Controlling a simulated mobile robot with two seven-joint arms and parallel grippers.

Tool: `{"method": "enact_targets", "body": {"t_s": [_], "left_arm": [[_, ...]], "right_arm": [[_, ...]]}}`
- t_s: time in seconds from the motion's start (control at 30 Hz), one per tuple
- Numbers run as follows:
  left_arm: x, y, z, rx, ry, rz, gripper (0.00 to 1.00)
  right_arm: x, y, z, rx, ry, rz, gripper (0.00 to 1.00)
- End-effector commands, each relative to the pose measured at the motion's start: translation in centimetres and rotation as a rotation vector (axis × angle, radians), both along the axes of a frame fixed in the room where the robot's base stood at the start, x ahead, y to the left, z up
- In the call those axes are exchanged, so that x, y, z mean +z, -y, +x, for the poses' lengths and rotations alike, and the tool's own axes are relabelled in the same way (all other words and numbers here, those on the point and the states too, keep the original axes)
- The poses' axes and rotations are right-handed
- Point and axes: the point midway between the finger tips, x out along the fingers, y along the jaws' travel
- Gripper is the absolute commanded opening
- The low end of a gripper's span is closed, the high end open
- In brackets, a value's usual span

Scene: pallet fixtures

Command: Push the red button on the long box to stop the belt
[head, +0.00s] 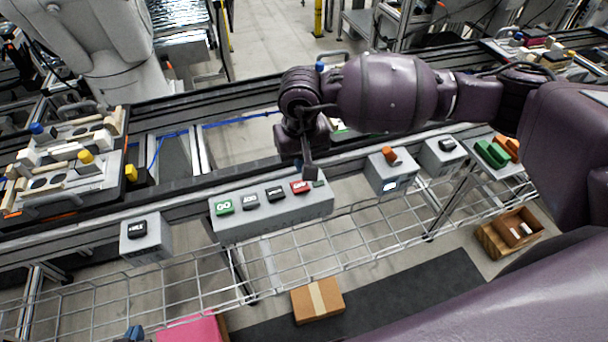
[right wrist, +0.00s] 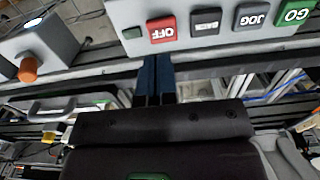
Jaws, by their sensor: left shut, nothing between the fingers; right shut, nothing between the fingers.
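The long grey box (head: 272,222) sits on the near side of the belt frame, with a row of buttons on top. Its red OFF button (head: 300,187) is toward the right end, beside a small green piece. My right gripper (head: 309,176) is shut and empty, pointing down just behind and right of the red button. In the right wrist view the shut fingertips (right wrist: 157,60) lie at the box's edge, close to the red button (right wrist: 161,30). They do not cover it, and I cannot tell whether they touch the box.
Beside the red button are dark buttons and a green GO button (head: 224,207). A grey box with an orange knob (head: 390,155) stands to the right, and a small grey box (head: 146,241) to the left. Loaded pallets (head: 62,165) sit on the belt. A wire shelf runs below.

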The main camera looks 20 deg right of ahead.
Motion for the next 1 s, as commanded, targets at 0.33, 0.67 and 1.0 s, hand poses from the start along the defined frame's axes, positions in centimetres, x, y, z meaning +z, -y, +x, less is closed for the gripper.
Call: {"method": "enact_targets", "body": {"t_s": [0.33,0.67,1.0], "left_arm": [[-0.5,-0.1,0.3,-0.003,0.001,0.004,0.00],[-0.5,-0.1,0.4,-0.004,0.001,0.004,0.00],[-0.5,-0.1,0.4,-0.004,0.001,0.004,0.00]], "right_arm": [[5.4,0.0,0.1,0.001,0.005,0.000,0.00],[6.4,0.0,0.1,0.000,0.003,0.001,0.00],[6.4,0.0,0.1,0.000,0.004,0.001,0.00]]}}
